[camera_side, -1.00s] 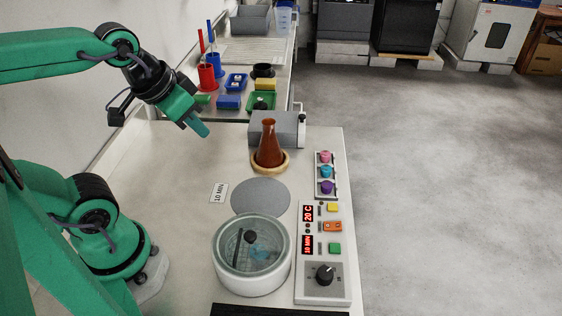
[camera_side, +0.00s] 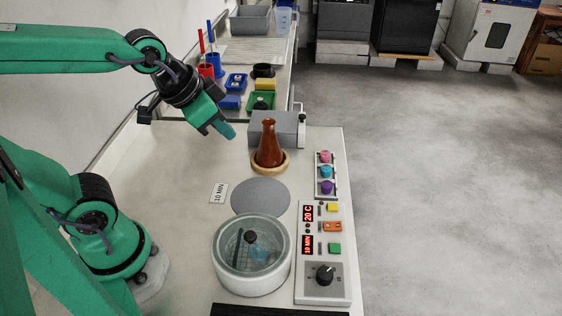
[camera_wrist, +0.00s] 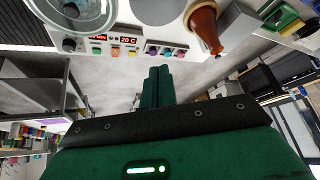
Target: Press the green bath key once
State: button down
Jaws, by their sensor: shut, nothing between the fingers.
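The green key (camera_side: 335,248) is a small square button on the white control panel (camera_side: 309,284), below an orange key and above a black knob. It also shows in the wrist view (camera_wrist: 97,51) near the upper left. The panel displays read "20 C" and "10 MIN". The glass-lidded bath (camera_side: 251,284) stands just left of the panel. My gripper (camera_side: 229,131) is shut and empty, held in the air behind and left of the brown flask, well away from the green key. In the wrist view its closed fingers (camera_wrist: 158,72) point up the picture, below the panel.
A brown flask (camera_side: 269,146) stands on a cork ring in front of a grey block (camera_side: 288,129). A grey disc (camera_side: 261,197) lies behind the bath. A rack with pink, blue and purple knobs (camera_side: 326,173) stands behind the panel.

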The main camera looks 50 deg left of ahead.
jog(key=w+d+f+m+t+h, duration=0.15)
jog(key=w+d+f+m, duration=0.25)
jog(key=w+d+m, duration=0.45)
jog(key=m+h, duration=0.3)
jog(key=m, duration=0.2)
send_over(330, 250)
notch_tip(330, 250, down, 6)
jog(key=shift+w+a+f, duration=0.15)
jog(key=shift+w+a, duration=0.05)
jog(key=shift+f, duration=0.15)
jog(key=shift+f, duration=4.3)
jog(key=shift+f, duration=0.4)
